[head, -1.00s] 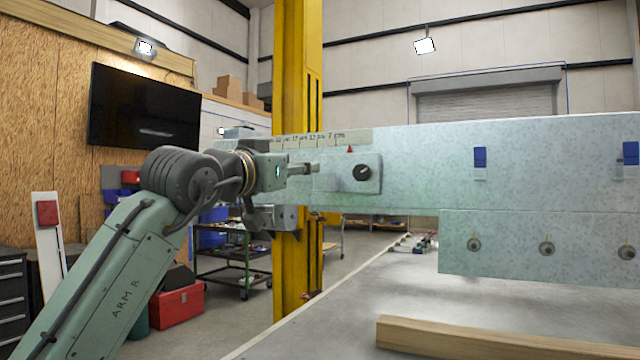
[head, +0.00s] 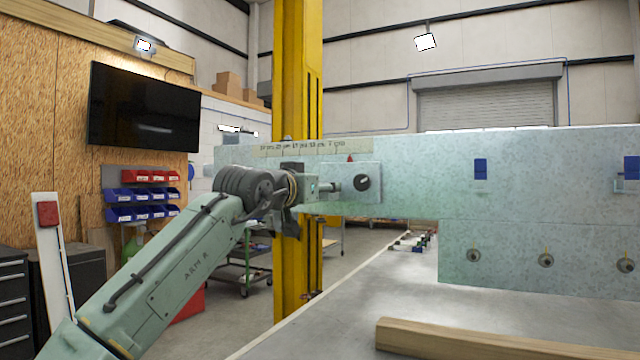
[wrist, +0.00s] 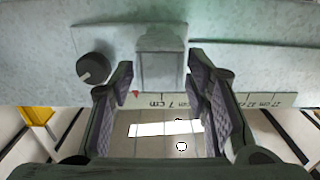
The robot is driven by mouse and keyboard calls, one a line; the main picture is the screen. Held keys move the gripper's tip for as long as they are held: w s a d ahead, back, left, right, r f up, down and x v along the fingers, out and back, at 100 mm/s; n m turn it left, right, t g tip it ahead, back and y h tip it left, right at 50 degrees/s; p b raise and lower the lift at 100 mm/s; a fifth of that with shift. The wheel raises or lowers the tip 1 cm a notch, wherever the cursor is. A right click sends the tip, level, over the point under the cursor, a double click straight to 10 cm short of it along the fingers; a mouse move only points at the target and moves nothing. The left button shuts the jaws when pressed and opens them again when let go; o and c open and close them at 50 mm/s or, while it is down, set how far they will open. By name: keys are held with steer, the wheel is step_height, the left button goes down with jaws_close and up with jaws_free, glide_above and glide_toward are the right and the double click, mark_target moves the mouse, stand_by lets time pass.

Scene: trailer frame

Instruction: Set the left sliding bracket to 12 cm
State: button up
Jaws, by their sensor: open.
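The sliding bracket is a grey plate (head: 346,193) on the left part of the long galvanized panel (head: 420,180), with a black knob (head: 362,182) on it. The knob also shows in the wrist view (wrist: 93,68). A pale scale strip (head: 310,147) runs above the bracket. A red pointer (head: 349,158) stands at the strip's right end, beside the 7 cm mark; the wrist view shows this pointer (wrist: 136,94) too. My gripper (wrist: 160,88) is open, its padded fingers on either side of the bracket's grey block (wrist: 160,62), with gaps visible.
Blue tabs (head: 480,170) sit further right on the panel. A lower panel (head: 510,243) carries several round fittings. A wooden beam (head: 460,338) lies on the grey table (head: 400,300). A yellow column (head: 297,80) stands behind the bracket.

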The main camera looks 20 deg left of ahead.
steer(key=shift+c, duration=0.2)
jaws_close()
stand_by(0.4)
steer(key=shift+d, duration=0.1)
